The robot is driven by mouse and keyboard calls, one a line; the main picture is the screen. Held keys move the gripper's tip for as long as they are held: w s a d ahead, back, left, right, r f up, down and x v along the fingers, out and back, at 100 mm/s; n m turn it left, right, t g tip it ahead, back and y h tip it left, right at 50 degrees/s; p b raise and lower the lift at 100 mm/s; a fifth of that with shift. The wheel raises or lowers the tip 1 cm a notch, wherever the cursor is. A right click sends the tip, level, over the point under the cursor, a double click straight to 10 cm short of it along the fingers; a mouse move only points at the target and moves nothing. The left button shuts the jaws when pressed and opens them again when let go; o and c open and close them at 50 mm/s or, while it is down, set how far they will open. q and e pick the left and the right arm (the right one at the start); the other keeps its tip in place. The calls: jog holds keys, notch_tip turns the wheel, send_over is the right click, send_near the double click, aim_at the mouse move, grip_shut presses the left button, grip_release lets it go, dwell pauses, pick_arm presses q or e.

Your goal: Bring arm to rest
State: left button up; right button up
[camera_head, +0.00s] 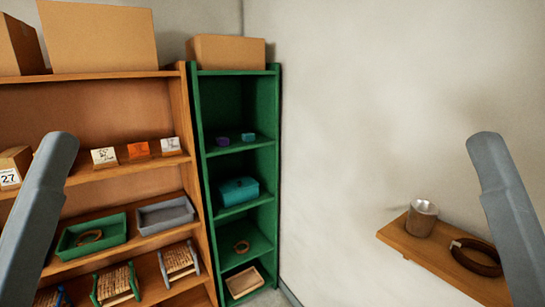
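Two grey arm links of mine show, one rising at the left edge and one at the right edge of the head view. Neither gripper is in the picture, so I cannot see their fingers or anything they may hold. The left link stands in front of the orange wooden shelf (186,120). The right link stands in front of the pale wall, beside a small wooden wall shelf (440,258).
The green shelf (196,115) holds a teal box (238,190) and small items. The wooden shelf holds a green tray (65,243), a grey tray (165,215) and woven seats (116,283). A metal cup (421,218) and dark ring (476,257) sit on the wall shelf.

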notch_tip(320, 180, up, 24)
jog(key=p, duration=2.1)
jog(key=shift+r, duration=0.15)
jog(key=shift+w, duration=0.1)
